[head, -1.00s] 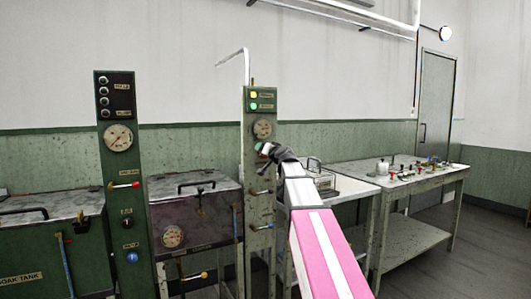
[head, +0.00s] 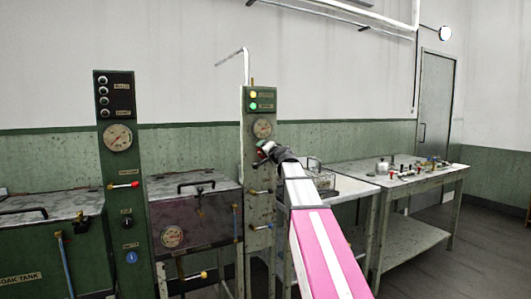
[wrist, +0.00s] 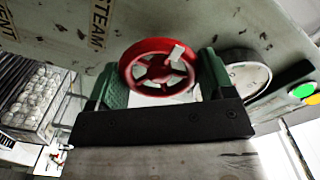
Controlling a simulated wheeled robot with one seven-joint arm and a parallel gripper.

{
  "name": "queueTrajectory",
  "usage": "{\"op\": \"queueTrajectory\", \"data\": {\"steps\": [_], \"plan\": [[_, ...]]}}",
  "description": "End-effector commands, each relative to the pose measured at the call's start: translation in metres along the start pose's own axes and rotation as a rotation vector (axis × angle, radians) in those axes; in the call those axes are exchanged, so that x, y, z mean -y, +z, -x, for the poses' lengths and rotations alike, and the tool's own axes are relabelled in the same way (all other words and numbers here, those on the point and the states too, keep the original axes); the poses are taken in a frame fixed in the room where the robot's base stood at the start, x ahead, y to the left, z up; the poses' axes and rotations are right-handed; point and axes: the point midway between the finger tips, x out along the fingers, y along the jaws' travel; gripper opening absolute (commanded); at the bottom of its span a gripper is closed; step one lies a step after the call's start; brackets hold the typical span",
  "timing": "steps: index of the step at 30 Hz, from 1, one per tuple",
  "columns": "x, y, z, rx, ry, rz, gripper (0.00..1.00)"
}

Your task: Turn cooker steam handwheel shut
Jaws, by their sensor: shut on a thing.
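The red steam handwheel (wrist: 157,72) has spokes and a pale mark on its upper right rim. My gripper (wrist: 160,84) is shut on the handwheel, with one green finger at each side of the rim. In the head view my gripper (head: 265,152) is at the green cooker column (head: 259,205), just below its gauge. There the dark wrist and fingers hide most of the wheel.
A round gauge (wrist: 243,75) and green and yellow lamps (wrist: 303,90) lie right of the wheel in the wrist view. Levers (head: 261,192) stick out lower on the column. A bench (head: 420,178) with small items stands at the right.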

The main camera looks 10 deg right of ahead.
Motion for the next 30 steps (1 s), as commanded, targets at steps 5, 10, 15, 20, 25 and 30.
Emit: {"op": "queueTrajectory", "data": {"steps": [5, 10, 15, 20, 25, 30], "plan": [[-0.0004, 0.0004, 0.0005, 0.001, 0.001, 0.001, 0.51], [-0.0002, 0.0003, 0.0004, 0.0, 0.0, 0.001, 1.0], [0.0002, -0.0001, 0.0002, 0.0, 0.0, 0.003, 1.0], [0.0006, -0.0003, 0.0001, -0.001, -0.001, 0.044, 1.0], [0.0009, -0.0001, 0.0001, -0.001, 0.0, 0.173, 1.0], [0.0014, 0.0001, 0.0001, 0.0, 0.0, 0.341, 1.0]]}}
